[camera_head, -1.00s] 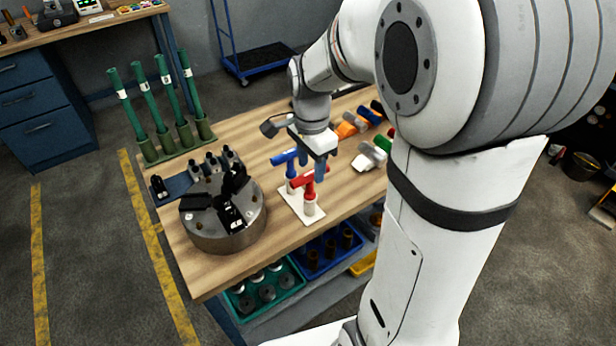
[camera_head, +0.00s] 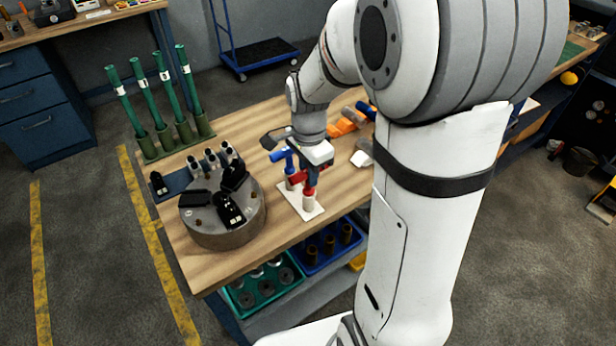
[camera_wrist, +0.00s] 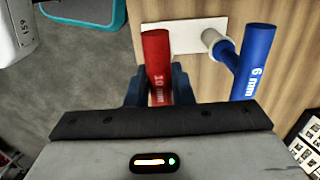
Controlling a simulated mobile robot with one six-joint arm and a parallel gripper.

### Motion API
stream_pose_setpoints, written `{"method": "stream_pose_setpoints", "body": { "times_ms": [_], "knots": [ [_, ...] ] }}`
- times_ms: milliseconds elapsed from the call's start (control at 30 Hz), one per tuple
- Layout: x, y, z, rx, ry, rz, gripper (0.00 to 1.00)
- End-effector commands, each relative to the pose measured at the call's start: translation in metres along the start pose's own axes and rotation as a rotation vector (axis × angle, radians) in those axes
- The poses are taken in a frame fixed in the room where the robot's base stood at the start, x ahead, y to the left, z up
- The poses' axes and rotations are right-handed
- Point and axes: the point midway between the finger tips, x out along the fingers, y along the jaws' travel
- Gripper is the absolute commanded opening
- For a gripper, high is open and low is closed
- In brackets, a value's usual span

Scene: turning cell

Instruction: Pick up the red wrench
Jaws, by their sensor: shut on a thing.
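The red wrench (camera_wrist: 157,62), marked "10 mm", sits between the two fingers of my gripper (camera_wrist: 160,85) in the wrist view. My gripper (camera_head: 311,178) is shut on it. In the head view the red wrench (camera_head: 298,177) stands upright at a white plate (camera_head: 292,199), its lower end at a white socket; I cannot tell whether it is lifted. A blue wrench (camera_wrist: 258,62), marked "6 mm", stands beside it on the right in the wrist view, and behind it in the head view (camera_head: 281,155).
A round chuck (camera_head: 222,226) with black jaws stands to the left on the wooden table (camera_head: 247,130). Several green rods (camera_head: 146,90) stand in holders at the back left. Orange and white items (camera_head: 361,158) lie right of my gripper. Bins (camera_head: 265,285) sit below the table.

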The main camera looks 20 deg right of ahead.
Motion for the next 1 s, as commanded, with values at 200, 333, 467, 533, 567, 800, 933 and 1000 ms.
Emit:
{"method": "stream_pose_setpoints", "body": {
  "times_ms": [200,333,467,533,567,800,933,1000],
  "knots": [
    [0.0,0.0,0.0,0.0,0.0,0.0,0.0],
    [0.0,0.0,0.0,0.001,0.0,-0.001,0.0],
    [0.0,0.0,-0.001,0.001,0.0,-0.001,0.0],
    [-0.001,0.0,-0.001,0.001,0.0,-0.001,0.0],
    [-0.002,0.0,-0.001,0.001,0.001,-0.002,0.0],
    [-0.036,-0.001,-0.001,0.002,0.002,-0.007,0.0],
    [-0.063,-0.001,-0.001,0.002,0.002,-0.007,0.0],
    [-0.075,-0.001,-0.001,0.002,0.002,-0.006,0.0]
  ]
}}
